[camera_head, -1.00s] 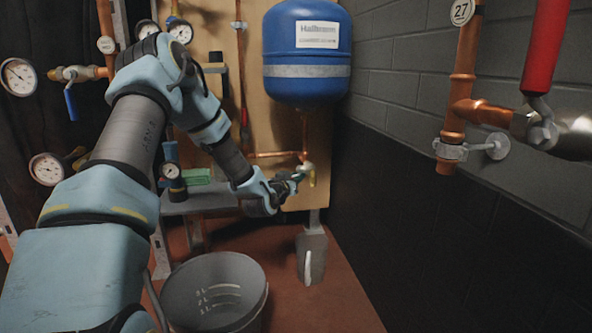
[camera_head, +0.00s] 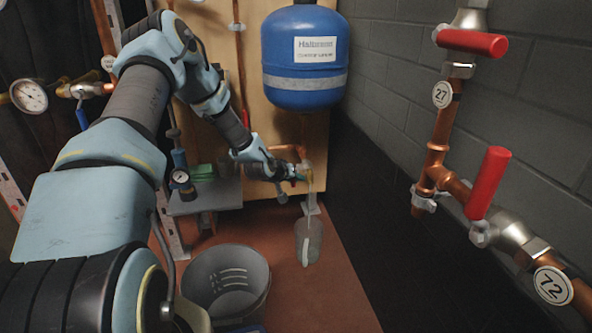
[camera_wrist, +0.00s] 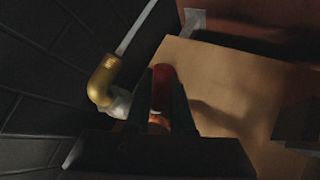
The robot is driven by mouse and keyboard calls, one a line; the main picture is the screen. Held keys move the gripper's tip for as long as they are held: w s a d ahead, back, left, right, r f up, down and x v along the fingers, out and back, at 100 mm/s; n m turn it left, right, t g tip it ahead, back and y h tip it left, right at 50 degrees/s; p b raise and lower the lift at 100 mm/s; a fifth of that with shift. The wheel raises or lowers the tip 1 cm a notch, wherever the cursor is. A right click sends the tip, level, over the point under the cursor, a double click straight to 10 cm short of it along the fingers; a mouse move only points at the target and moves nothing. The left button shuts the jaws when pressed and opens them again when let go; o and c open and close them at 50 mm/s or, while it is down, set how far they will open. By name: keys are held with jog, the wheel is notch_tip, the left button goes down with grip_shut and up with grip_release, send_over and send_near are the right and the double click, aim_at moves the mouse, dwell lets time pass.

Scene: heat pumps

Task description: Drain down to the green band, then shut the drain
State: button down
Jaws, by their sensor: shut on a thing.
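The drain valve (camera_head: 306,170) sits under the blue Hallmann vessel (camera_head: 304,58). In the wrist view, its brass elbow outlet (camera_wrist: 103,80) is beside my fingers. My gripper (camera_head: 294,176) is at this valve. The wrist view shows my gripper (camera_wrist: 163,92) shut on the red drain handle (camera_wrist: 162,82), which is partly hidden between the dark fingers. A thin pale streak (camera_wrist: 135,28) runs from the outlet, looking like water. Below the valve stands a clear jug (camera_head: 308,243); its fill level is unclear. Gauges (camera_head: 29,95) and (camera_head: 180,176) are too small to read.
A grey bucket (camera_head: 225,283) with marked levels stands on the red-brown floor. At right, copper pipes on the dark wall carry red-handled valves (camera_head: 487,183), close to the camera.

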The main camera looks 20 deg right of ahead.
jog(key=shift+s, duration=0.1)
dwell(0.3)
jog(key=c, duration=0.8)
grip_release()
jog(key=shift+a+r, duration=0.1)
jog(key=p+v, duration=0.3)
jog(key=v, duration=0.7)
jog(key=shift+a+r+p, duration=0.15)
jog(key=shift+r+p, duration=0.15)
jog(key=shift+p, duration=0.1)
